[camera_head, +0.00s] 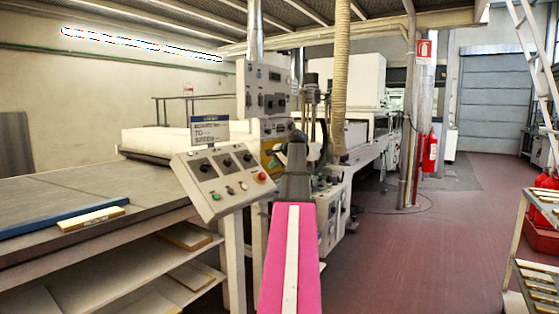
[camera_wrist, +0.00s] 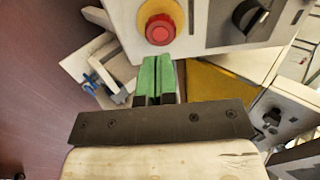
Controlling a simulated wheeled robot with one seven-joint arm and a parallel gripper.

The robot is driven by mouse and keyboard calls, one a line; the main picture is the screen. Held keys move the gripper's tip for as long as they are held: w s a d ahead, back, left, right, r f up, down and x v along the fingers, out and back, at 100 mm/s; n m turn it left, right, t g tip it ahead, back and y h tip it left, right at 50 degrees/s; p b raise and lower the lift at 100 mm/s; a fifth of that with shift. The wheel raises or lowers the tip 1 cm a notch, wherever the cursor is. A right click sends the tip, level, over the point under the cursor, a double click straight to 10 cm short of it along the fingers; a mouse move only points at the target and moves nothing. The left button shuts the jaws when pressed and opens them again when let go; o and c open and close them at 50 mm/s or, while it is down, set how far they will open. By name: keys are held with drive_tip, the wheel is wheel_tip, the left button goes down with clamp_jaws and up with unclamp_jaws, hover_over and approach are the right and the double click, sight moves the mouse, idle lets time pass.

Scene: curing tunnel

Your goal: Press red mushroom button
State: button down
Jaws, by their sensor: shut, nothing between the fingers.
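The red mushroom button (camera_wrist: 159,30) sits on a yellow ring on the pale control panel (camera_wrist: 205,27), at the top middle of the wrist view. In the head view the small red button (camera_head: 262,176) is at the right end of the sloped control panel (camera_head: 213,192). My gripper (camera_wrist: 157,60) has green fingers pressed together with nothing between them. Its tips point at the button and appear just below it in the wrist view. A narrow gap shows between tips and button, though the depth is hard to judge.
A black knob (camera_wrist: 250,16) is right of the button. Other knobs and small buttons share the panel. A grey work table (camera_head: 90,188) stands at left, and a wheeled rack (camera_head: 540,240) at right. The red floor (camera_head: 420,260) between is clear.

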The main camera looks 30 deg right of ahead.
sight(264, 176)
drive_tip(key=shift+x, duration=2.75)
drive_tip(key=shift+w+f, duration=0.2)
drive_tip(key=shift+w, duration=0.05)
drive_tip(key=shift+w+a+f, duration=0.2)
drive_tip(key=shift+w+f, duration=0.05)
drive_tip(key=shift+f, duration=0.25)
drive_tip(key=shift+s+r, duration=0.25)
drive_tip(key=shift+r, duration=0.2)
drive_tip(key=v, duration=1.4)
